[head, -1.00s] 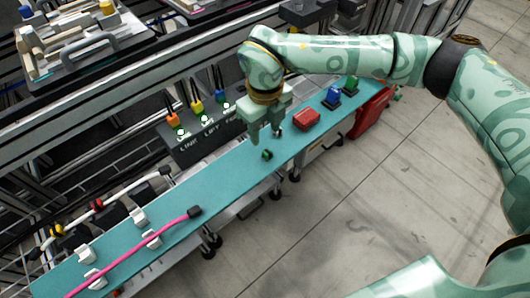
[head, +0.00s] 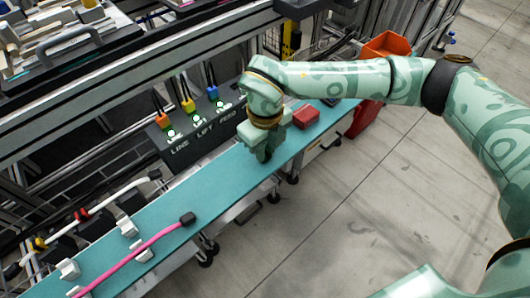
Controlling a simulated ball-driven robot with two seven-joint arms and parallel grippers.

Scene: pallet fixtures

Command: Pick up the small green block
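My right gripper (head: 265,155) points down at the teal shelf (head: 205,192), left of a red block (head: 306,116). Its fingertips are low, at or just above the shelf surface. The small green block cannot be made out now; the gripper covers the spot where it lay. I cannot tell whether the fingers are open or shut, or whether the block is between them. My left gripper is not in view.
A dark box labelled LINE, LIFT, FEED (head: 205,135) stands behind the shelf, close to the gripper. A pink cable (head: 135,255) lies in white clips at the shelf's near left. An orange bin (head: 388,46) stands at the back right.

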